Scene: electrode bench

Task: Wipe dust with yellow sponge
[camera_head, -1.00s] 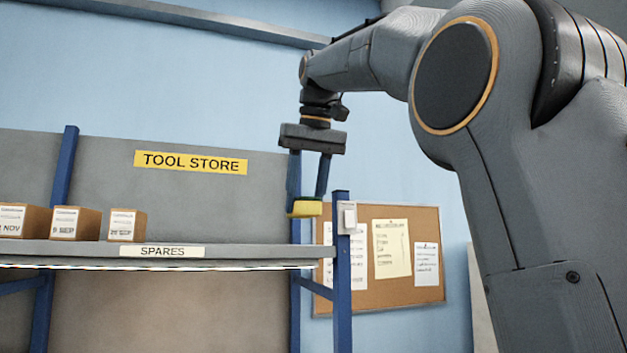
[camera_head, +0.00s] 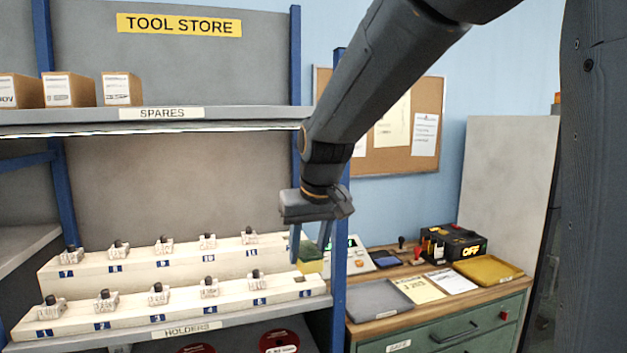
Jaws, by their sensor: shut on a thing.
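The sponge is near the right end of the two white numbered holder rails, above the lower shelf. I cannot tell whether it touches anything. The back rail (camera_head: 140,262) and the front rail (camera_head: 180,312) carry several small clear holders with black tops. I cannot make out any dust.
The upper shelf (camera_head: 250,126) holds several cardboard boxes (camera_head: 70,90). A blue post (camera_head: 340,280) stands close right of my gripper. Beyond it, a wooden-topped green cabinet (camera_head: 440,328) bears a grey tray (camera_head: 382,299), papers, a yellow tray (camera_head: 488,271) and a black device (camera_head: 452,243).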

